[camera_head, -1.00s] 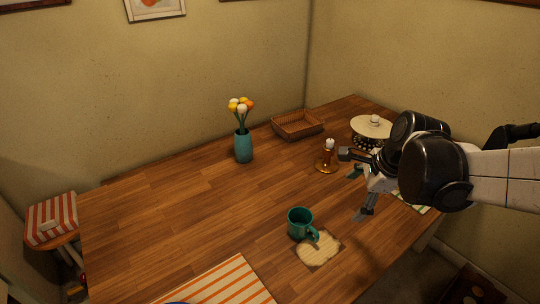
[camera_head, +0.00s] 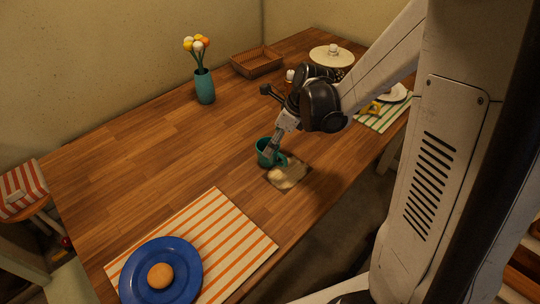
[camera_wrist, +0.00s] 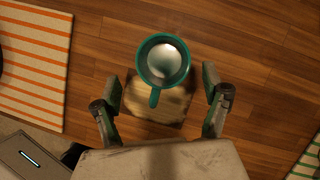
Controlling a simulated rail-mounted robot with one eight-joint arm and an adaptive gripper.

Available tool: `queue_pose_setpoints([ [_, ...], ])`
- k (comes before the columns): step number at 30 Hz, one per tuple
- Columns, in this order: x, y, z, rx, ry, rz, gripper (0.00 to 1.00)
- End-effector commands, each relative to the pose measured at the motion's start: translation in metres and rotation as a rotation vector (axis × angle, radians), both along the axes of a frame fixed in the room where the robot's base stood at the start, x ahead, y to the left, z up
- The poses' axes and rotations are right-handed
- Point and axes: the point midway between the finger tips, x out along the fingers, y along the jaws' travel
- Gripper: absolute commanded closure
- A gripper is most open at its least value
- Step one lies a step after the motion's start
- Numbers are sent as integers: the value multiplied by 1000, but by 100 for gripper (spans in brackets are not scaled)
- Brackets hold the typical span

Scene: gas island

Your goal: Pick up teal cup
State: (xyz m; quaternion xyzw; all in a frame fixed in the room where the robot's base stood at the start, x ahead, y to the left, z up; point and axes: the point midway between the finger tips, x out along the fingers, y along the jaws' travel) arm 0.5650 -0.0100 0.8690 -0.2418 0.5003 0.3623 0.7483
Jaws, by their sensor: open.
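The teal cup (camera_head: 265,154) stands upright on the wooden table, at the edge of a small worn tan mat (camera_head: 289,175). In the wrist view the cup (camera_wrist: 163,60) is seen from above with its handle (camera_wrist: 154,97) pointing down toward my gripper. My gripper (camera_head: 272,149) is close above the cup and partly covers it in the head view. In the wrist view my gripper (camera_wrist: 162,90) is open, with one finger on each side of the cup's handle and the cup's body a little beyond the fingertips. Contact cannot be told.
A blue plate (camera_head: 190,272) with a round bun lies on an orange-striped placemat (camera_head: 235,240) at front left. The table's left middle is clear.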

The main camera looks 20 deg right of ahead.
Motion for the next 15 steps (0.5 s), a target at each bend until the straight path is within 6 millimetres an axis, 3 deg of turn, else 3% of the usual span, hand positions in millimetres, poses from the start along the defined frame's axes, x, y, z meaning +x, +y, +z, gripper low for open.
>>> queue_pose_setpoints([
  [15,11,8,-41,0,-1,2,21],
])
